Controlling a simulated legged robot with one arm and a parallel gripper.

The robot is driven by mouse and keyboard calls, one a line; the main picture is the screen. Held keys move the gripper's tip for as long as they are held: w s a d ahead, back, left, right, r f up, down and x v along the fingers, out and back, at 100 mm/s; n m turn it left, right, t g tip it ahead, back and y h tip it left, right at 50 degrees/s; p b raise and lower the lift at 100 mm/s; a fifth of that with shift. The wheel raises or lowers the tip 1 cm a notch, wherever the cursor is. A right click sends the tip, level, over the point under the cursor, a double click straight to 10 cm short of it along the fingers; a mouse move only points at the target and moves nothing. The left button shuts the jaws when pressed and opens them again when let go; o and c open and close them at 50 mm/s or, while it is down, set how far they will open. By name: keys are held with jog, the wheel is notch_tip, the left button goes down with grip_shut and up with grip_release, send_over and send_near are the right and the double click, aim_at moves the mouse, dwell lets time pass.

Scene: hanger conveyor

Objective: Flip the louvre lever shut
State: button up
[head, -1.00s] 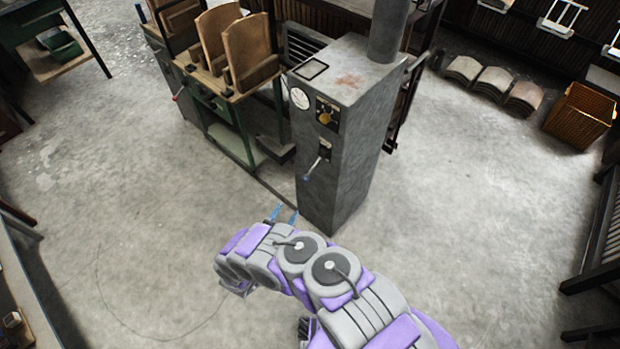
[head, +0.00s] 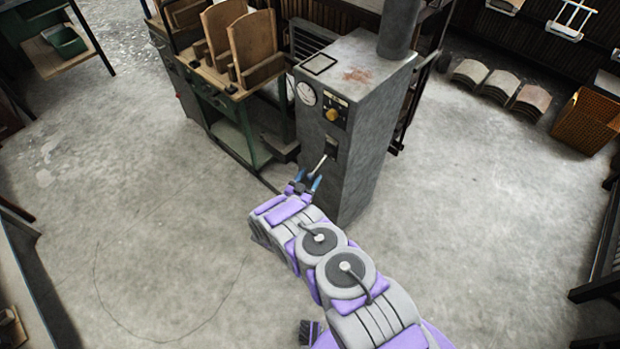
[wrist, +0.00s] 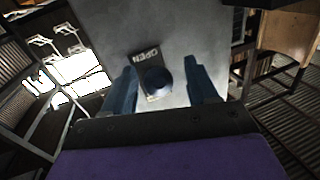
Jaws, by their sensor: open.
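The grey cabinet (head: 352,120) carries a dial gauge, a knob plate and a short louvre lever (head: 320,163) on its front face. The lever slants down and outward from its dark plate (head: 331,145). My gripper (head: 304,182) has blue fingers and is just in front of the lever's lower end. In the wrist view, the dark round lever end (wrist: 158,81) lies between the two open fingers, nearer the left one. Behind it the plate (wrist: 146,62) shows the word OPEN. I cannot tell whether either finger touches the lever.
A green-framed bench (head: 240,105) with upright wooden boards stands left of the cabinet. An orange basket (head: 586,120) and stacks of curved tiles (head: 500,84) are at the back right.

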jog(key=shift+w+d, duration=0.15)
jog(key=shift+w, duration=0.15)
jog(key=shift+d, duration=0.15)
jog(key=shift+c, duration=0.3)
grip_shut()
